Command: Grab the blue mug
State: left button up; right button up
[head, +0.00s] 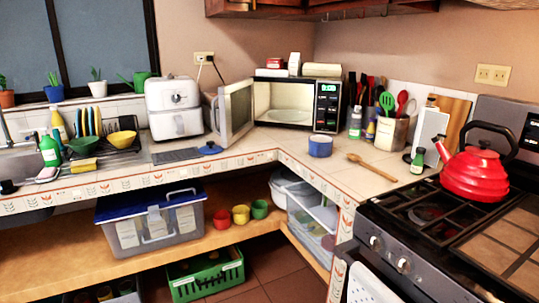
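A short, round blue mug (320,149) stands on the tiled counter, near the inner corner of the counter's front edge and in front of the open microwave. Its top looks pale, and I cannot make out a handle. Nothing covers it. Neither of my grippers is in the head view.
A wooden spoon (371,167) lies right of the mug. The microwave (325,104) has its door (236,109) swung open to the left. A red kettle (474,174) stands on the stove at right. Red (222,219), yellow (240,215) and green (259,209) cups sit on the lower shelf.

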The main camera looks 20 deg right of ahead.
aim_at(320, 146)
jog(key=u, duration=0.9)
jog(key=i, duration=1.9)
jog(key=z, duration=1)
